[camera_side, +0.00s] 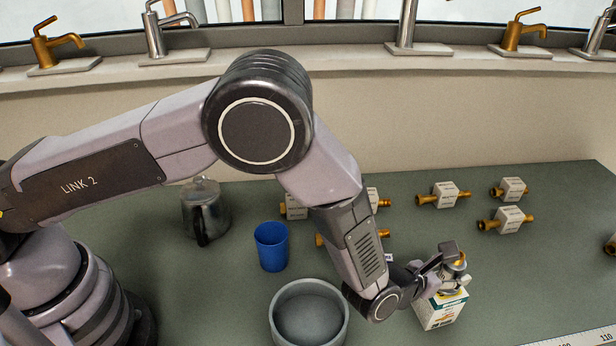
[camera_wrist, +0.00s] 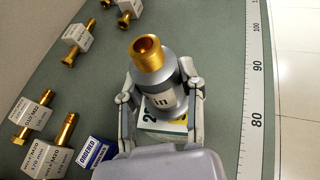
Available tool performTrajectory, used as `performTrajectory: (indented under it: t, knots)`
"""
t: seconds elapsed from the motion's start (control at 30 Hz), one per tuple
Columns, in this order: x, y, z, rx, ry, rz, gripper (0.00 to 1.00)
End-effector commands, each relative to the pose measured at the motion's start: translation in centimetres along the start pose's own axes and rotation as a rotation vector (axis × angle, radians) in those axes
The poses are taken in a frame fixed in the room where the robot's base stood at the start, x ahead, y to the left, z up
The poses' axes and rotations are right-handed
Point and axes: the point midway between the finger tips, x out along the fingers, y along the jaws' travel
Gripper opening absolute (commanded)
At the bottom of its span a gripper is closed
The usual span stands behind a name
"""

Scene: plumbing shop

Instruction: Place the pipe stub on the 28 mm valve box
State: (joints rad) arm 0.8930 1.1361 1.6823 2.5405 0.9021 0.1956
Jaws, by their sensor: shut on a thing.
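The pipe stub (camera_wrist: 158,76) is a grey cylinder with a brass threaded end facing up. My gripper (camera_wrist: 161,98) is shut on it, one finger on each side. In the side view the stub (camera_side: 457,268) is partly hidden by my gripper (camera_side: 449,275). The 28 mm valve box (camera_side: 441,313) is white with green and orange print and stands on the bench directly below the stub. In the wrist view a strip of the box (camera_wrist: 160,128) shows under the stub. The stub's lower end is at the box top; I cannot tell whether they touch.
A grey bowl (camera_side: 309,286), a blue cup (camera_side: 271,247) and a metal pot (camera_side: 206,210) stand to the left. White blocks with brass fittings (camera_side: 444,195) lie behind. A small blue and white box (camera_wrist: 96,152) is nearby. A measuring strip (camera_wrist: 257,85) runs along the bench edge.

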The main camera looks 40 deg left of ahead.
Motion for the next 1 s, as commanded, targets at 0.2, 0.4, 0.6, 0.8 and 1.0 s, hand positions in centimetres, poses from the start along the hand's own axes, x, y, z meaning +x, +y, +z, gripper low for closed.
performTrajectory:
  t: [0.2,0.4,0.6,0.8,1.0]
  knots:
    - [0.1,0.0,-0.2,0.000,0.000,0.000,0.50]
    - [0.1,0.0,-0.2,0.000,0.000,0.000,0.64]
    - [0.1,0.0,-0.1,0.000,0.000,0.000,0.64]
    - [-1.9,-0.1,0.1,0.001,0.001,-0.002,0.64]
    - [-6.5,-0.1,0.1,0.003,0.001,-0.002,0.64]
